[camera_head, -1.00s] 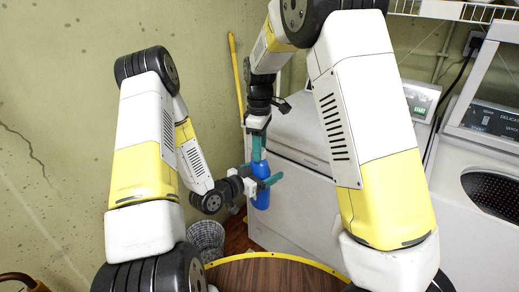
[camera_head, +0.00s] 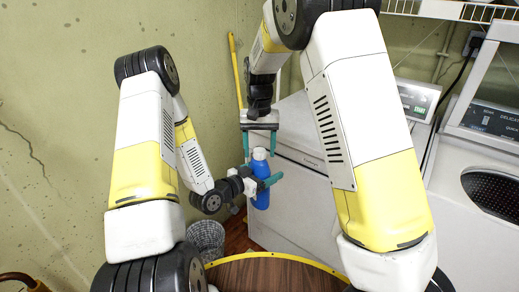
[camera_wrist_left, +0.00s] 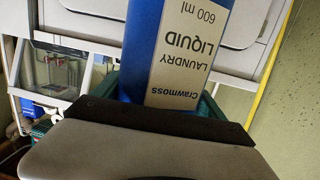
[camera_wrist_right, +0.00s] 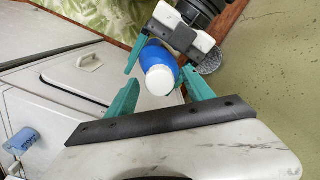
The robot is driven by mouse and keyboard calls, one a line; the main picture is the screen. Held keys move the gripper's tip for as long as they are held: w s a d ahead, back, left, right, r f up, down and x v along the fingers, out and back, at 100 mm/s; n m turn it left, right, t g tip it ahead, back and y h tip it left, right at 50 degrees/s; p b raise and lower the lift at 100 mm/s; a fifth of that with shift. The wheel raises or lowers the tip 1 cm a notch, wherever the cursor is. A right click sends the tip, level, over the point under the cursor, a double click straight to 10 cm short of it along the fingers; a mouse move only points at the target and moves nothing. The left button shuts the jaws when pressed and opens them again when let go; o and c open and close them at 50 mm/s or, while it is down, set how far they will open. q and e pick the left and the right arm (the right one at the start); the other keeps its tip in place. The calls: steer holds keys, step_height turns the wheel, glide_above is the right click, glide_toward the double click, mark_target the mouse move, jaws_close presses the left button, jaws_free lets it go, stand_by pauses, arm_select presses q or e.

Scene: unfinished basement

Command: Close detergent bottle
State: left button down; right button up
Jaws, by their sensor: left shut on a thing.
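The detergent bottle (camera_head: 261,197) is blue with a white cap (camera_head: 259,153) on top, and it stands upright in the air. My left gripper (camera_head: 258,179) is shut around its body. In the left wrist view, the bottle (camera_wrist_left: 185,50) fills the middle and shows a label reading "Laundry Liquid 600 ml". My right gripper (camera_head: 260,147) points down from above, open, with its teal fingers on either side of the cap. In the right wrist view, the white cap (camera_wrist_right: 160,80) lies between and beyond the open fingertips, with no clear contact. Whether the cap is fully seated is not clear.
A white appliance (camera_head: 300,195) stands right behind the bottle, with more machines (camera_head: 490,175) to the right. A yellow pole (camera_head: 236,70) leans on the green wall at the back. A woven basket (camera_head: 207,236) stands on the floor below my left gripper.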

step_height(320, 180, up, 12)
stand_by(0.7)
stand_by(0.4)
